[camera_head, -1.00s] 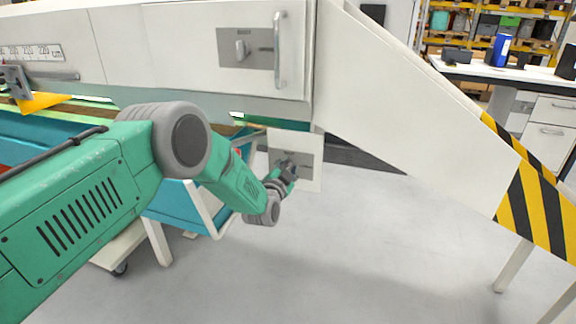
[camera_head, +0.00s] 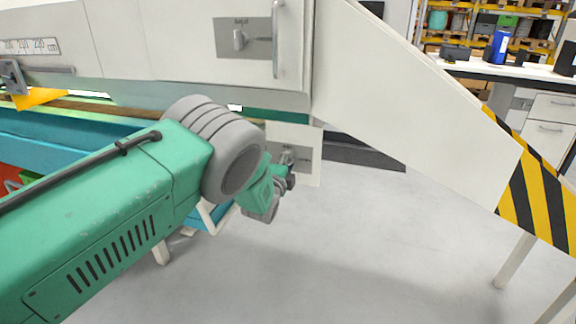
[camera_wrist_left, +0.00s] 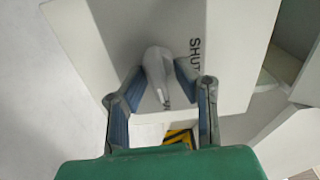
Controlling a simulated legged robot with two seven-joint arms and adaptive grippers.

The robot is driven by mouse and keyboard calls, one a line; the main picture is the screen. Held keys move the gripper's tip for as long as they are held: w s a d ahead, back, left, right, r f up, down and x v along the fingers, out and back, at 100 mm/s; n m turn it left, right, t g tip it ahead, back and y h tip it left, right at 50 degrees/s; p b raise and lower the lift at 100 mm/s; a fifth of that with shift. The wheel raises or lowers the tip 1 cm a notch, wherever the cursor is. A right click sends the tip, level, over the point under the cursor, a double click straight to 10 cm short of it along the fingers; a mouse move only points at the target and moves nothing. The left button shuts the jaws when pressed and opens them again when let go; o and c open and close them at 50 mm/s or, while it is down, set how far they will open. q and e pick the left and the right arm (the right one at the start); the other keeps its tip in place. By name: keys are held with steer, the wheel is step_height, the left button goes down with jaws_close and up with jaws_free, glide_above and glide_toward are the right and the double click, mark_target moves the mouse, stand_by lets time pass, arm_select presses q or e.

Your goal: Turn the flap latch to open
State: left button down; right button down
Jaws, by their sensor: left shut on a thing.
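The flap latch (camera_wrist_left: 157,66) is a grey knob on a plate of the light flap panel (camera_wrist_left: 92,40) in the left wrist view, with the word "SHUT" printed to its right. My left gripper (camera_wrist_left: 160,74) has one finger on each side of the knob and is shut on it. In the head view my left gripper (camera_head: 287,168) is at the plate of the lower flap (camera_head: 308,172), below the machine body. The gripper and wrist hide much of the latch there. My right gripper is not in view.
Above the flap, a door with a grey latch plate (camera_head: 228,45) has a vertical handle (camera_head: 279,40). A sloping white guard (camera_head: 400,110) with yellow-black stripes runs down to the right. The floor (camera_head: 340,250) below is clear. A desk and shelves stand at the back right.

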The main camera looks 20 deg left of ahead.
arm_select(q)
steer(key=shift+s+d+f+m, duration=0.1)
steer(key=shift+d+f+m, duration=0.2)
steer(key=shift+m, duration=0.1)
steer(key=c, duration=1.6)
jaws_free()
steer(key=shift+r, duration=0.15)
steer(key=shift+a, duration=0.1)
steer(key=shift+s, duration=0.45)
steer(key=s, duration=1.1)
steer(key=shift+a, duration=0.1)
